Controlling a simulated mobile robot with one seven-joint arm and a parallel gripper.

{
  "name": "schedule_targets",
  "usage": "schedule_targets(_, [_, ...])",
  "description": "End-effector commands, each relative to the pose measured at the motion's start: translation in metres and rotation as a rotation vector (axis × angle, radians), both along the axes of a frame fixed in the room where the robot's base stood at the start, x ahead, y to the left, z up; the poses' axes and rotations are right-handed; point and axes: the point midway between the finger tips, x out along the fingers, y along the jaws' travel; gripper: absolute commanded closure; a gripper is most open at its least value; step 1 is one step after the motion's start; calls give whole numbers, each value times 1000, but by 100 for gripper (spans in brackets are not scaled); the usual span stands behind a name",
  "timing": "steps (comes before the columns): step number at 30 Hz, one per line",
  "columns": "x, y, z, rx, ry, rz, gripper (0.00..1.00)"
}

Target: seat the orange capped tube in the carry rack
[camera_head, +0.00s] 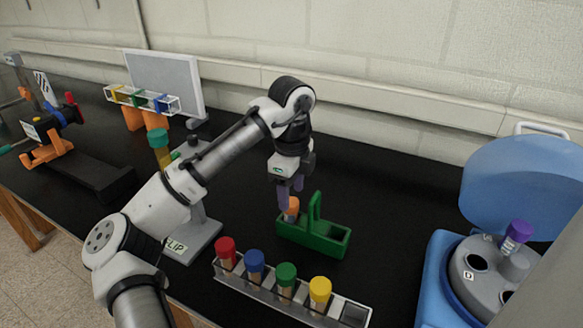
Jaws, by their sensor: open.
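The orange capped tube (292,207) stands upright at the left end of the green carry rack (326,244). Only its orange cap shows, and its lower part is hidden by the rack wall. My gripper (290,199) points down right over the cap, with its fingers open around or beside it. Whether the fingers touch the cap cannot be told. The rack has an upright green handle (315,214) just right of the gripper. The rack's right compartment looks empty.
A grey rack (256,290) holds red, blue, green and yellow capped tubes in front, its right end slot empty. A blue centrifuge (440,262) with open lid and a purple capped tube (517,233) stands right. Bench behind the carry rack is clear.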

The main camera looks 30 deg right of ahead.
Motion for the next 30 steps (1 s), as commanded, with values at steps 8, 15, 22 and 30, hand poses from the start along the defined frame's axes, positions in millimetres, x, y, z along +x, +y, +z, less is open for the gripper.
schedule_targets(8, [1,0,51,-2,-6,2,46])
schedule_targets(15, [1,0,69,-4,-6,1,46])
schedule_targets(22, [0,-1,71,-5,-4,0,46])
schedule_targets(30, [25,-26,106,-452,-100,160,46])
